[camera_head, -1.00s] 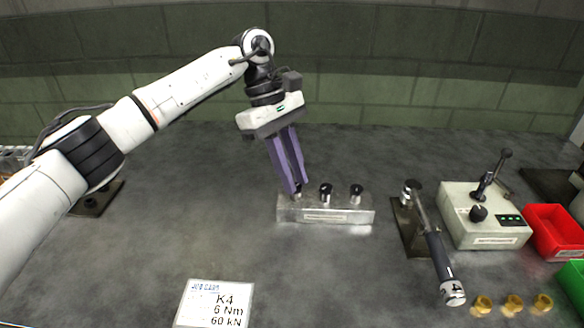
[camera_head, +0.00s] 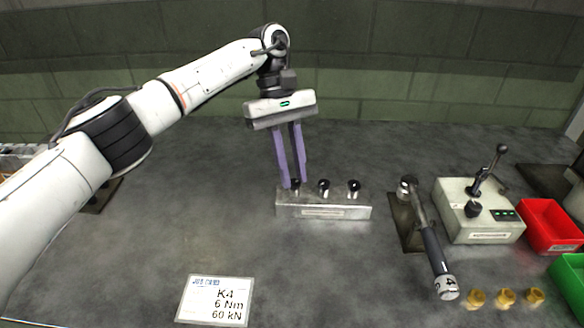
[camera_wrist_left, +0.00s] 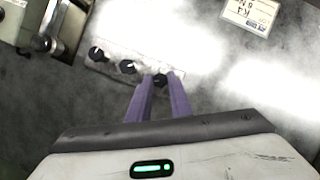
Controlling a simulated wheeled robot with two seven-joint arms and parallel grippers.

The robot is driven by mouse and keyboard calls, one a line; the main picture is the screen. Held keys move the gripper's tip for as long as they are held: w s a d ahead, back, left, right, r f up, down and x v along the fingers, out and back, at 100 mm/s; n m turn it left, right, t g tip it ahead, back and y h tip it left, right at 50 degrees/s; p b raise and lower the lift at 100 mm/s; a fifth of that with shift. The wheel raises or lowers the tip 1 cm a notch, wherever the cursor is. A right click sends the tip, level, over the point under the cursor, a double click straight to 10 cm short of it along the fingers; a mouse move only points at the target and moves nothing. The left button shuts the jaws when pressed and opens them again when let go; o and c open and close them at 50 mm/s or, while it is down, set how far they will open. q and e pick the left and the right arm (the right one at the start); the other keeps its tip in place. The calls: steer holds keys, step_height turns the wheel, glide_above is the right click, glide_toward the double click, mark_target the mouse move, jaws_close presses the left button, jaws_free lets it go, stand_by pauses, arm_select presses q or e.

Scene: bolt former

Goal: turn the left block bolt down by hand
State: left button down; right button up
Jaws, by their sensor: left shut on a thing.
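A metal block (camera_head: 340,207) stands on the bench with three black-headed bolts in a row on its top. The left bolt (camera_head: 295,185) is between the purple fingertips of my left gripper (camera_head: 294,184), which points down over the block's left end and is shut on that bolt. The middle bolt (camera_head: 323,187) and the right bolt (camera_head: 354,187) stand free. In the left wrist view the left bolt's dark head (camera_wrist_left: 160,80) shows at the fingertips (camera_wrist_left: 161,84). How deep the bolt sits is hard to tell. My right gripper does not show.
A torque wrench (camera_head: 433,250) lies right of the block, with a grey control box (camera_head: 480,228) beyond it. Several brass pieces (camera_head: 505,297) stand front right, near red (camera_head: 548,226) and green bins (camera_head: 572,275). A job card (camera_head: 215,301) lies in front.

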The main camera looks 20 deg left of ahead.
arm_select(q)
steer(key=shift+w+r, duration=0.15)
steer(key=shift+r, duration=0.05)
steer(key=c, duration=1.7)
jaws_free()
steer(key=shift+c, duration=0.2)
steer(key=shift+o, duration=0.8)
steer(key=shift+f, duration=0.1)
steer(key=p+v, duration=0.2)
steer(key=v, duration=0.8)
steer(key=shift+r+p, duration=0.2)
steer(key=shift+p, duration=0.15)
steer(key=shift+c, duration=0.2)
